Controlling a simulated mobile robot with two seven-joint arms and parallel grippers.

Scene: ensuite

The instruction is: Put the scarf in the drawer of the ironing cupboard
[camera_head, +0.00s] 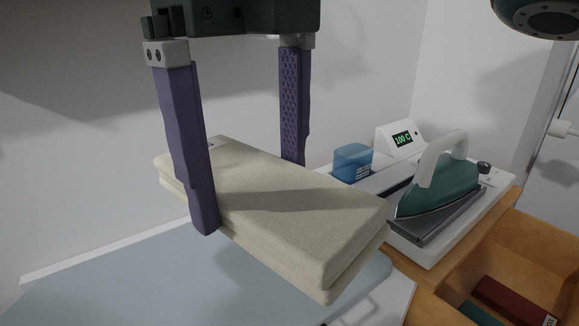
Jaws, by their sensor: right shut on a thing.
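My right gripper (248,195) has purple fingers and is shut on the scarf (300,215), a cream cloth folded into a thick flat block. It holds the scarf above the ironing board, one finger on the near side and the other on the far side. The scarf tilts down to the right. An open wooden drawer (533,242) is at the lower right, partly cut off by the picture edge. A dark red item (512,300) and a green item (478,313) lie in it. Part of another gripper shows at the top right; its fingers are not visible.
A pale blue ironing board (120,280) lies below the scarf. A green iron (440,188) rests on a white station with a display (403,139) reading 100 C and a blue water tank (352,162). The iron stands between the scarf and the drawer's back part. White walls close the back.

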